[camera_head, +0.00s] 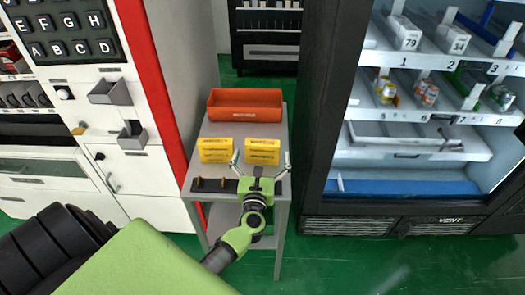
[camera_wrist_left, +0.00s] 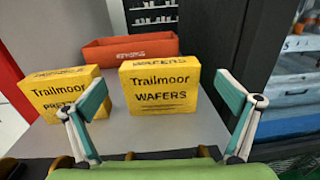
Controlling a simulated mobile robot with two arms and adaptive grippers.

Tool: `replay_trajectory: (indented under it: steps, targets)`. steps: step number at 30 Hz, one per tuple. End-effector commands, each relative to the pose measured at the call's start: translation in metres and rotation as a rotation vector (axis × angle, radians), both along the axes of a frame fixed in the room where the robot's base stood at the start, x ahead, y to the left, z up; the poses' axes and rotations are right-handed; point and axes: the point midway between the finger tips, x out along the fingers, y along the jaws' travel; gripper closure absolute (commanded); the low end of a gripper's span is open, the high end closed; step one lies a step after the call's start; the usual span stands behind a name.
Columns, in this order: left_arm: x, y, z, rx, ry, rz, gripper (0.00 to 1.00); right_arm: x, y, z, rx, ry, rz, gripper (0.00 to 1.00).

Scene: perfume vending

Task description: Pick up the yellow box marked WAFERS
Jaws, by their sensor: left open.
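The yellow box marked WAFERS (camera_head: 262,148) stands upright on a narrow grey table (camera_head: 283,120), the right one of two yellow boxes. In the left wrist view the WAFERS box (camera_wrist_left: 160,92) shows its lettered front, a little above centre. My left gripper (camera_head: 261,161) is open and empty in front of it, its fingers spread to either side. In the left wrist view the left gripper (camera_wrist_left: 163,97) has its left fingertip over the neighbouring box and its right fingertip right of the WAFERS box. I see no contact with the WAFERS box. My right gripper is not in view.
A second yellow box (camera_head: 215,150), its lettering starting PRET, stands close on the left. An orange bin (camera_head: 245,114) is behind both. A dark strip with small pegs (camera_head: 212,185) lies along the front edge. Vending machines (camera_head: 430,120) flank the table closely.

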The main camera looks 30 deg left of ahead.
Motion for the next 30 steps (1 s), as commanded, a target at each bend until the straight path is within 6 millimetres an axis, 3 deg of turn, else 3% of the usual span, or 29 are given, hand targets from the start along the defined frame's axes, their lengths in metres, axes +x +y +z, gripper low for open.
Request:
replay_trajectory:
  steps: [9, 18, 24, 30]
  targets:
    - [0.035, 0.019, 0.003, 0.004, 0.0, 0.0, 0.01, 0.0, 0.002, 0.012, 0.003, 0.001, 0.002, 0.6]
    - [0.038, 0.021, 0.002, 0.001, 0.0, 0.0, 0.01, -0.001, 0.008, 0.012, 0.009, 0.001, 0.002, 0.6]
    - [0.038, 0.021, 0.002, 0.001, 0.0, 0.0, 0.44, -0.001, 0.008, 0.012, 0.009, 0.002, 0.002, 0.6]
    - [0.038, 0.021, 0.002, 0.002, -0.001, 0.0, 0.44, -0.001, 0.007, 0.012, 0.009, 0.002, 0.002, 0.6]
